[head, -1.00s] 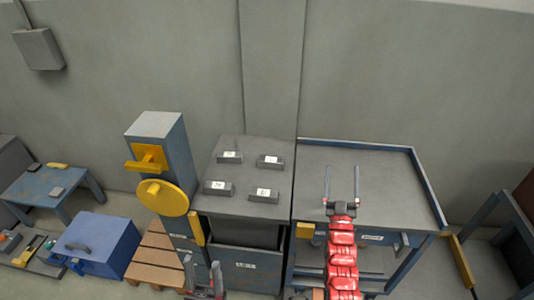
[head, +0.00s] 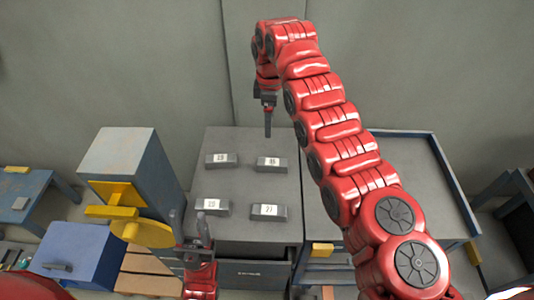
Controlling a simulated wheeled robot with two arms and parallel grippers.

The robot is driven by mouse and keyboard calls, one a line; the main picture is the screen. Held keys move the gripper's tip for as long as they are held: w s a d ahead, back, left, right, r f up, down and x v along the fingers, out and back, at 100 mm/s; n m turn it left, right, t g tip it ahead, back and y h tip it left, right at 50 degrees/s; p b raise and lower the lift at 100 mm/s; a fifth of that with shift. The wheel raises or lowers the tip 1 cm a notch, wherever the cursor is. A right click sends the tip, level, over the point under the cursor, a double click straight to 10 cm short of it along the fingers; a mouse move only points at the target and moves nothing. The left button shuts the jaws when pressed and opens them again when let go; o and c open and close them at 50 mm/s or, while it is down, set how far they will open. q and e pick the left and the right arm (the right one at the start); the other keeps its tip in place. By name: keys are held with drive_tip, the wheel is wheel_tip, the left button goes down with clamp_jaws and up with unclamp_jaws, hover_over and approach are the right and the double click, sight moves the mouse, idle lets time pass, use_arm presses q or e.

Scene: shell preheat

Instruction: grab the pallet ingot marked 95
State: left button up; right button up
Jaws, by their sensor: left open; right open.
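Several dark grey ingots with white number labels lie on a grey bench top (head: 240,185): back left (head: 222,161), back right (head: 271,164), front left (head: 212,207) and front right (head: 269,212). The labels are too small to read surely, so I cannot tell which is marked 95. My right gripper (head: 267,121) is open and empty, pointing down just behind the back right ingot in the picture; its height above the bench is unclear. My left gripper (head: 191,228) is open and empty, low at the bench's front left corner.
A wooden slatted pallet (head: 140,263) and a blue box (head: 72,254) are at lower left. An empty rimmed table (head: 413,172) adjoins on the right, partly behind my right arm.

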drive_tip(key=p, duration=0.3)
hover_over(272, 162)
drive_tip(key=f, duration=1.2)
drive_tip(key=shift+a, duration=0.25)
drive_tip(key=shift+d+f+p, duration=0.15)
drive_tip(key=shift+f+p, duration=0.05)
drive_tip(key=shift+f, duration=0.3)
drive_tip(key=shift+d+f+p, duration=0.15)
drive_tip(key=shift+f, duration=0.35)
drive_tip(key=shift+f+b, duration=0.55)
drive_tip(key=shift+f, duration=0.9)
drive_tip(key=shift+r, duration=0.1)
clamp_jaws()
